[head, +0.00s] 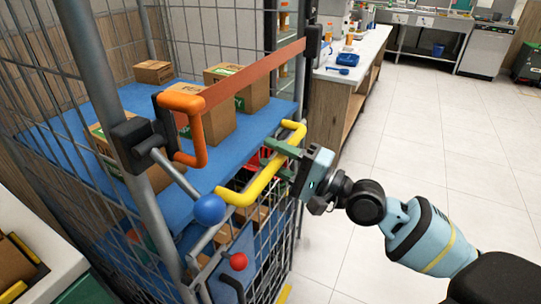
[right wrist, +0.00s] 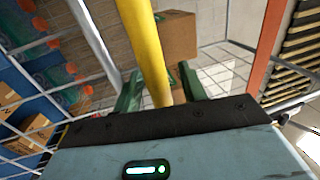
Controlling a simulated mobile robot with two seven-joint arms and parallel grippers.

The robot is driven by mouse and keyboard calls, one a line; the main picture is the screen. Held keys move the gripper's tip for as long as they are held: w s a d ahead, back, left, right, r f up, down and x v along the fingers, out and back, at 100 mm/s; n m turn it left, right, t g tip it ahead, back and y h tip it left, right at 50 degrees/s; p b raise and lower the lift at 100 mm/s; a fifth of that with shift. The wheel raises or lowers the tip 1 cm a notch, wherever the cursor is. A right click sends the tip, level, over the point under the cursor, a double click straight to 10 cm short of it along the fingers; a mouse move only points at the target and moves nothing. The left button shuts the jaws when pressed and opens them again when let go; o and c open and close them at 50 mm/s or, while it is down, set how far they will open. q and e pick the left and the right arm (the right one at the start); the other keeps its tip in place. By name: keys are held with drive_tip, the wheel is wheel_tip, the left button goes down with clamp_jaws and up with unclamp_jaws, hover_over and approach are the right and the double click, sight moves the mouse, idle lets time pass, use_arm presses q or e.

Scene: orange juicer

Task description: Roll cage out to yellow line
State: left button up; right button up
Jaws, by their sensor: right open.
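The cage (head: 160,215) is a tall grey wire roll cage with blue shelves, filling the left half of the head view. A yellow handle (head: 246,193) sticks out at its front. My right gripper (head: 274,157) reaches in from the right with its green fingers at the upper part of this handle. In the right wrist view, the yellow handle (right wrist: 147,45) runs between the two open fingers (right wrist: 160,90); I cannot tell whether they touch it. A short yellow strip (head: 284,294) shows on the floor by the cage's lower right. My left gripper is out of view.
Cardboard boxes (head: 207,124) stand on the blue shelf. An orange handle (head: 203,130), a red-brown strap (head: 255,72) and a blue-knobbed lever (head: 209,209) are on the cage front. A wooden-sided counter (head: 347,105) stands behind. The tiled floor at right is clear.

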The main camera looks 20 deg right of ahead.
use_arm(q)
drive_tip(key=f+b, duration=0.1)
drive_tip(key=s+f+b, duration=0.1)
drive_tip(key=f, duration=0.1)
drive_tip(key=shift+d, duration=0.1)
use_arm(e)
drive_tip(key=v, duration=0.7)
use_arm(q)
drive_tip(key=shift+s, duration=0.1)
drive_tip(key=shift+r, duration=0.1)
use_arm(e)
drive_tip(key=shift+f, duration=0.15)
